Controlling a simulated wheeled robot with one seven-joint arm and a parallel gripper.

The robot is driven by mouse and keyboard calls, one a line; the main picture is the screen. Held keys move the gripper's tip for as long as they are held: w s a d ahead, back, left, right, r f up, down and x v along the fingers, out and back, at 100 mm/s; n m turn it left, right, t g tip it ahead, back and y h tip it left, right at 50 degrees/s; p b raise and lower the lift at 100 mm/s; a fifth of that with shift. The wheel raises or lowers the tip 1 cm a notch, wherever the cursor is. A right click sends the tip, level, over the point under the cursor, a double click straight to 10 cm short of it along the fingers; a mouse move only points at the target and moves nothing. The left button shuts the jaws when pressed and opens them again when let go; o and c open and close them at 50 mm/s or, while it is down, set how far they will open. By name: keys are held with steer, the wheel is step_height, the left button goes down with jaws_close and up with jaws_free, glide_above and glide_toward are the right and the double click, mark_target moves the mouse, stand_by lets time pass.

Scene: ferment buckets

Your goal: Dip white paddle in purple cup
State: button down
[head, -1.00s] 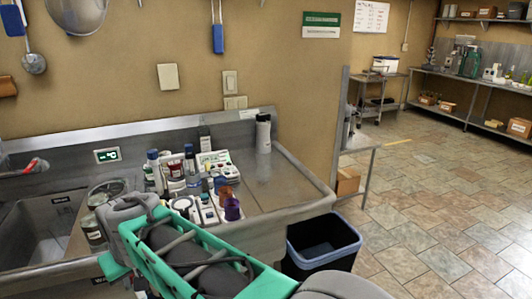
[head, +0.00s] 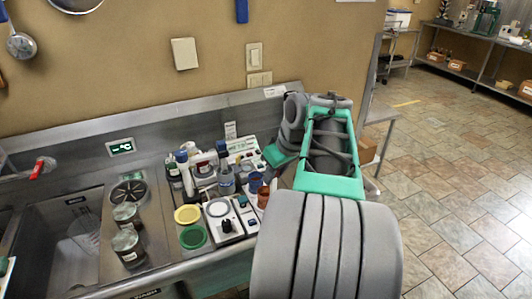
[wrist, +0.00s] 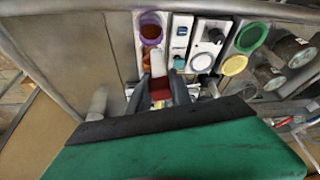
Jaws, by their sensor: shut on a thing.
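The purple cup (wrist: 151,19) stands near the top of the wrist view, with a reddish-brown inside. The white paddle (wrist: 158,62) sticks out from between the fingers of my gripper (wrist: 164,88) toward the cup. The gripper is shut on the paddle, and a dark red part shows between the fingers. The paddle tip appears just short of the cup in the picture; its height over the cup is unclear. An orange cup (wrist: 146,62) is beside the paddle. In the head view my arm hides the gripper and paddle, and I cannot clearly make out the purple cup.
A yellow dish (head: 188,214) and a green dish (head: 193,237) lie left of the devices. Two dark-lidded jars (head: 126,213) stand by the sink (head: 60,255). Several bottles (head: 187,170) crowd the counter's back. The floor (head: 445,190) at right is clear.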

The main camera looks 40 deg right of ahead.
step_height(320, 180, down, 10)
steer(key=b, duration=0.8)
steer(key=shift+s+d+r, duration=0.15)
steer(key=shift+s+d, duration=0.05)
steer(key=shift+d, duration=0.05)
steer(key=shift+r, duration=0.1)
stand_by(0.3)
step_height(320, 180, up, 8)
steer(key=p, duration=0.6)
